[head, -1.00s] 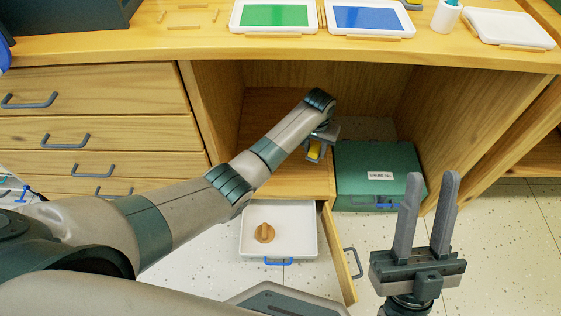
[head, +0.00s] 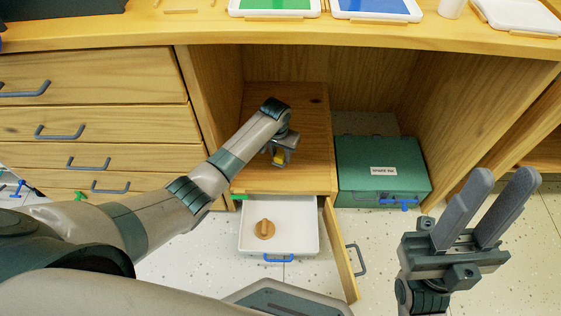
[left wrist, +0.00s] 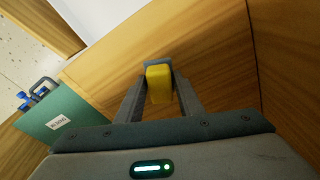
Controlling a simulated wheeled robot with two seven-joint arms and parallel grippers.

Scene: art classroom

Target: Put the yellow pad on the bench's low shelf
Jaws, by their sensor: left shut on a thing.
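The yellow pad (head: 279,156) is held between the fingers of my left gripper (head: 281,160), over the low wooden shelf (head: 305,110) inside the bench. In the left wrist view the yellow pad (left wrist: 159,84) sits between the fingertips, with a grey part behind it. Whether the pad touches the shelf I cannot tell. The arm hides part of the pad and shelf in the head view. My right gripper (head: 487,208) is open and empty, at the lower right in front of the bench.
A green case (head: 380,165) stands right of the shelf. Below the shelf, a white tray (head: 308,235) holds a wooden knob-like piece (head: 265,229), beside an open door (head: 338,250). Closed drawers (head: 90,120) are at left. The back of the shelf looks clear.

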